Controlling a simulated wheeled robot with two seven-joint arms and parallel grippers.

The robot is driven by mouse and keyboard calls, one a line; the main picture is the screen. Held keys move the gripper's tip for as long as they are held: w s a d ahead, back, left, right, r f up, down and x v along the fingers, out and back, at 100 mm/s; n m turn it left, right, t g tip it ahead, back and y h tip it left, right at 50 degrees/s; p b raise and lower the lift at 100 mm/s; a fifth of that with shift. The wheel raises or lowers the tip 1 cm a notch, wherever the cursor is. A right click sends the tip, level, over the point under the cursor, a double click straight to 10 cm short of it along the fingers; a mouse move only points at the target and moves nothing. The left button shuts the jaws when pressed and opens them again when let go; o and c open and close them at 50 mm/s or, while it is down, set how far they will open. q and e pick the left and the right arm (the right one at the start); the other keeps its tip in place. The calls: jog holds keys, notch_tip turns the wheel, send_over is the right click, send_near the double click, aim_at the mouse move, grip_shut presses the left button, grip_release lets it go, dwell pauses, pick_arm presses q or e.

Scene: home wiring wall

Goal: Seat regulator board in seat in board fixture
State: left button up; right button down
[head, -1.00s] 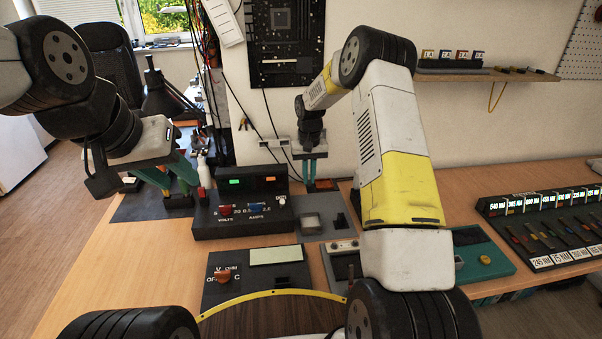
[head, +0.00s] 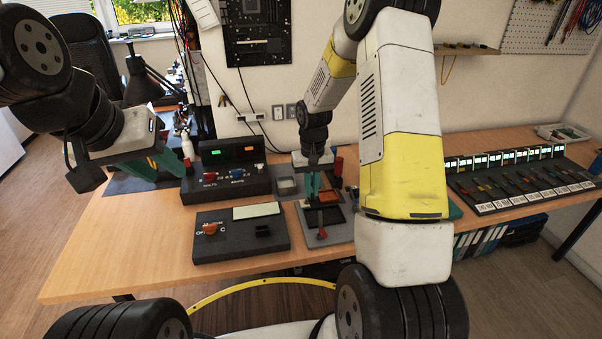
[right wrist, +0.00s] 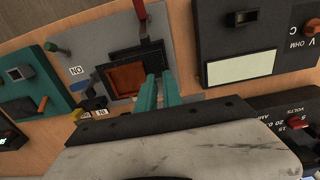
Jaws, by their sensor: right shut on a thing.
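The board fixture (head: 343,235) is a grey plate with a dark recessed seat (head: 326,216), right of the meter. It also shows in the right wrist view (right wrist: 90,45). My right gripper (head: 313,193) points down at the seat's far side, its teal fingers shut on the regulator board. An orange-brown face (right wrist: 127,79), which I take as the board, lies beside the fingertips within the dark frame; it also shows in the head view (head: 329,196). I cannot tell whether it is seated or just above. My left gripper (head: 168,165) is empty and looks open, away at left.
A meter (head: 240,235) lies left of the fixture, with a power supply (head: 225,180) behind it. A rack of labelled slots (head: 520,180) is at right.

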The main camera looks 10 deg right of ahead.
jog(key=shift+f, duration=0.1)
jog(key=shift+f, duration=2.8)
jog(key=shift+f, duration=0.9)
jog(key=c, duration=1.4)
grip_release()
jog(key=shift+c, duration=0.2)
jog(key=shift+r, duration=3.9)
